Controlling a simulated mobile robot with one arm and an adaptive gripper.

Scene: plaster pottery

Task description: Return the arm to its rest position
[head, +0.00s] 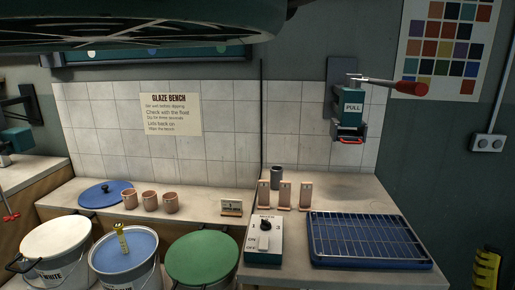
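My gripper does not show in the head view, so I cannot see its fingers or whether it holds anything. The arm's rest position is not marked by anything I can see. A large dark green shape, blurred and cut off, fills the top left of the view; I cannot tell what it is.
A blue tray with a wire rack (317,256), a mixer switch box (264,241) and a grey cup (277,177) stand on the right bench. A red-handled lever (404,88) juts from the wall.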

